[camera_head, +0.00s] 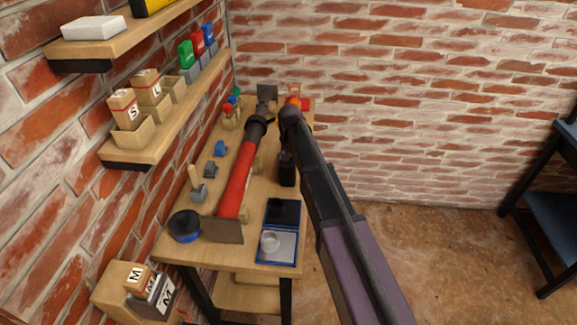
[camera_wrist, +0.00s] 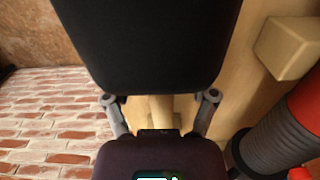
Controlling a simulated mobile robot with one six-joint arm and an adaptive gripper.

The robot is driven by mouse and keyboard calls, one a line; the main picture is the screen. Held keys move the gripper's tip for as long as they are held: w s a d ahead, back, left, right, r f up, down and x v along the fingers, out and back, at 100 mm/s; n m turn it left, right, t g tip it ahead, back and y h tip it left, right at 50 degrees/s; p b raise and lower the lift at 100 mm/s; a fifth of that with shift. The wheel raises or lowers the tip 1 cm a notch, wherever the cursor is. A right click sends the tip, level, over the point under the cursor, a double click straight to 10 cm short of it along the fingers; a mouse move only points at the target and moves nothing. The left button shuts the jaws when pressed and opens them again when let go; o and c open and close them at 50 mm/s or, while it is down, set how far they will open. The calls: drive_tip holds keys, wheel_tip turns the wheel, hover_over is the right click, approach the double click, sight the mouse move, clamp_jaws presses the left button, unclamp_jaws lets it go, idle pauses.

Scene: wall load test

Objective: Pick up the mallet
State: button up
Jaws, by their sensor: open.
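A large black block with rounded corners (camera_wrist: 145,40) fills the upper middle of the wrist view. It looks like the mallet's head, with a pale wooden piece (camera_wrist: 160,112) below it that looks like the handle. In the head view a small black block (camera_head: 287,172) stands near the table's right edge beside my arm; it seems the same thing. My gripper (camera_wrist: 160,104) is open, its grey fingers on either side of the wooden piece. The fingertips are hidden by the black block, so I cannot tell contact.
A small grey-headed tool with a wooden stick (camera_head: 197,188) stands at left. A blue-rimmed tray (camera_head: 277,258) sits in front. Loaded shelves line the left wall.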

drive_tip(key=shift+c, duration=0.2)
clamp_jaws()
drive_tip(key=shift+r, duration=0.1)
wheel_tip(320, 180, up, 10)
drive_tip(key=p, duration=1)
idle(0.9)
